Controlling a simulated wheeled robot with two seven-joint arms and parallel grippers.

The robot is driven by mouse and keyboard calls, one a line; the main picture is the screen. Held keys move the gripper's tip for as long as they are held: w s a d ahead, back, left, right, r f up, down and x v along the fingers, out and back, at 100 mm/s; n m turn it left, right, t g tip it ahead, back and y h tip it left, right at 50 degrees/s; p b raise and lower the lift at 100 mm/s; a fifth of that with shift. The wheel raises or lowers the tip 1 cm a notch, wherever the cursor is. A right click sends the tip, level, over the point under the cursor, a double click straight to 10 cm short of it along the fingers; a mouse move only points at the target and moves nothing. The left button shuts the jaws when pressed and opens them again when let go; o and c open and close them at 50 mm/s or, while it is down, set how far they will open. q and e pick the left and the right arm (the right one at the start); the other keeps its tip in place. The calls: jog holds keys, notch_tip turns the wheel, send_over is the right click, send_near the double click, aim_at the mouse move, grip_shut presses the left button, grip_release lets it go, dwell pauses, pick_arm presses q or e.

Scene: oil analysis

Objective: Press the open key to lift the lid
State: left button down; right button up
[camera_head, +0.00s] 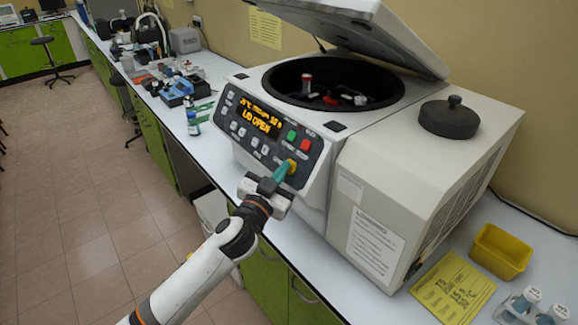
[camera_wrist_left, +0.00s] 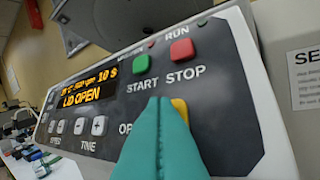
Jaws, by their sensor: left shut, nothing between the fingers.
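The centrifuge (camera_head: 345,160) stands on the white bench with its lid (camera_head: 355,30) raised, showing the dark round chamber (camera_head: 350,85) with a rotor and tubes inside. Its control panel (camera_head: 262,135) display reads "LID OPEN", also legible in the left wrist view (camera_wrist_left: 88,92). The yellow open key (camera_head: 291,166) is at the panel's lower right; in the left wrist view (camera_wrist_left: 181,108) it is partly hidden behind the fingertips. My left gripper (camera_head: 280,172) is shut and empty, its teal fingertips at the yellow key; whether they touch it I cannot tell. My right gripper is not in view.
A dark round knobbed lid (camera_head: 449,118) rests on the centrifuge's right top. A yellow tray (camera_head: 501,252), a yellow sheet (camera_head: 453,288) and capped bottles (camera_head: 522,302) lie right of it. Small bottles (camera_head: 193,123) and lab items stand at left.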

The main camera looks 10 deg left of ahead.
pick_arm(q)
jog(key=shift+s+a+r+p, duration=0.35)
jog(key=shift+s, duration=0.1)
jog(key=s+a+r+p, duration=0.2)
jog(key=s+p, duration=0.1)
jog(key=shift+s+a+r, duration=0.15)
jog(key=shift+a+r, duration=0.15)
dwell(0.8)
